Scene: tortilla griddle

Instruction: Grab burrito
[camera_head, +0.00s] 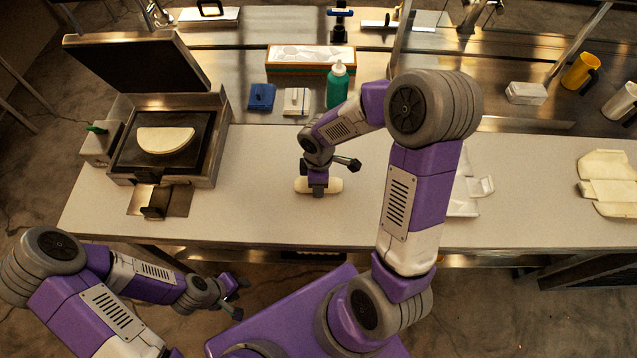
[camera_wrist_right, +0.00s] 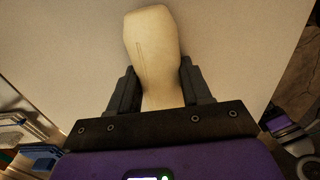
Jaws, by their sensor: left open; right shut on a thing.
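The burrito (camera_head: 334,184) is a pale, rounded roll lying crosswise on the light counter near the middle of the head view. My right gripper (camera_head: 319,189) reaches down onto its middle and is shut on it. In the right wrist view the burrito (camera_wrist_right: 152,50) extends from between the two dark fingers (camera_wrist_right: 153,92), which press its sides. The counter shows right behind it. My left gripper (camera_head: 236,297) is open and empty, low in front of the counter's front edge, over the floor side.
An open griddle (camera_head: 214,140) holds a folded tortilla (camera_head: 165,140) at left. Behind my right gripper stand a green bottle (camera_head: 338,86), a blue packet (camera_head: 262,97) and a patterned box (camera_head: 311,58). White wrappers (camera_head: 464,207) lie right of my right arm; an unfolded one (camera_head: 606,182) lies far right.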

